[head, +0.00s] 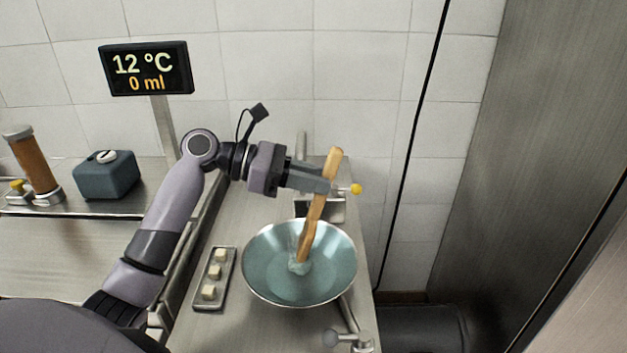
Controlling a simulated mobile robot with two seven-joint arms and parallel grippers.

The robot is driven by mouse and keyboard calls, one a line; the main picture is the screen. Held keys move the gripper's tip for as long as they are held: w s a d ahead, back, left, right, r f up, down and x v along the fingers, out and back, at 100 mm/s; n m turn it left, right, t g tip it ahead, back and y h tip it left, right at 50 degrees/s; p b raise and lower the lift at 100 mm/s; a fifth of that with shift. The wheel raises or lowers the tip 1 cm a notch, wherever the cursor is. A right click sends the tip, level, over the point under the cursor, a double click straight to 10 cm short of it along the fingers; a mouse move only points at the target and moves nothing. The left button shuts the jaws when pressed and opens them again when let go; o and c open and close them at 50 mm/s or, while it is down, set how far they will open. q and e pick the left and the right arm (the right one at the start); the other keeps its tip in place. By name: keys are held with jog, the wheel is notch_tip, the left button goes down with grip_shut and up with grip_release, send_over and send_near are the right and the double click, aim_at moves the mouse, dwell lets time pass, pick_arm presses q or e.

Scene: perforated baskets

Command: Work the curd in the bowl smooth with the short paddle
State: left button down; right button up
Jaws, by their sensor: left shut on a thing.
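A wide metal bowl (262,243) stands on the steel counter at the centre of the head view. A pale bluish-green mass, apparently the curd (325,274), lies in it, with a lighter clump around the paddle's lower end. The wooden paddle (315,217) leans slightly, its top tilted to the right and its lower end down in the bowl. My left gripper (325,180) is shut on the paddle near its upper part, above the bowl's far rim. My right gripper is not in view.
A narrow tray (231,281) with pale cubes lies left of the bowl. A display (147,69) reads 12 °C and 0 ml. A blue-grey box (105,175) and a brown cylinder (35,165) stand on the left shelf. A yellow knob (356,189) sits behind the bowl.

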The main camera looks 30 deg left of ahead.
pick_arm(q)
jog(key=shift+s+r, duration=0.1)
jog(key=shift+s, duration=0.1)
jog(key=shift+w, duration=0.15)
jog(key=shift+w+a, duration=0.35)
jog(key=shift+w, duration=0.35)
jog(key=shift+s, duration=0.15)
jog(key=shift+s+d+f, duration=0.3)
jog(key=shift+s+d, duration=0.2)
jog(key=shift+s, duration=0.3)
jog(key=shift+w+a, duration=0.1)
jog(key=shift+w, duration=0.05)
